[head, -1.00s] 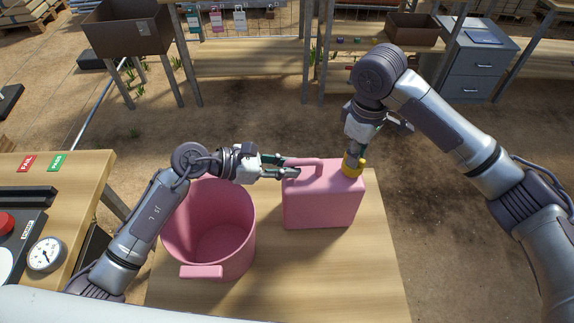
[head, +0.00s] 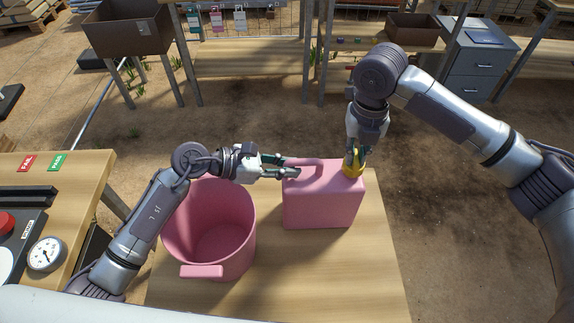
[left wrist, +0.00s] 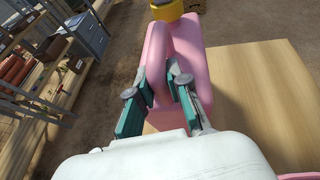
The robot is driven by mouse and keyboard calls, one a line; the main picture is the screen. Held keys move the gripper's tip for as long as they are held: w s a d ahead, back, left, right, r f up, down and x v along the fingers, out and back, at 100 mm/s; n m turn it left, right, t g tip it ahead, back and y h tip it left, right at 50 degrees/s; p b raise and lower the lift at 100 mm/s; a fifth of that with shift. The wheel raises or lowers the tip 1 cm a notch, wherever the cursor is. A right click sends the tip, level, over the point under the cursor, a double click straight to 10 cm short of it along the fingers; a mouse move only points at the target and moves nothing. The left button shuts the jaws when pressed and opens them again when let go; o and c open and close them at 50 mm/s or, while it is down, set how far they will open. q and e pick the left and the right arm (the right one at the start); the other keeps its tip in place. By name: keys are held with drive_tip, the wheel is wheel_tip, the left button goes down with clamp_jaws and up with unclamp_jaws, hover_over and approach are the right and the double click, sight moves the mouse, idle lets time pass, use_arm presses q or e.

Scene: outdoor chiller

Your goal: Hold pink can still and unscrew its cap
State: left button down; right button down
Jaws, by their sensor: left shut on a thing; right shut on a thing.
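The pink can (head: 322,205) stands upright on the wooden table, and it also shows in the left wrist view (left wrist: 190,55). Its yellow cap (head: 353,170) sits at the top right corner of the can; part of the cap also shows in the left wrist view (left wrist: 167,10). My left gripper (head: 292,172) is shut on the can's handle from the left, with one finger on each side of it in the left wrist view (left wrist: 160,95). My right gripper (head: 353,157) points down from above and is shut on the yellow cap, partly hiding it.
A pink open bucket (head: 212,235) stands left of the can, under my left arm. The table (head: 330,275) is bare in front of the can. A side bench at left holds a gauge (head: 45,254) and a red button.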

drive_tip(key=n, duration=0.5)
drive_tip(key=shift+n, duration=0.3)
drive_tip(key=n, duration=0.3)
drive_tip(key=c, duration=1.1)
unclamp_jaws()
drive_tip(key=shift+o, duration=0.4)
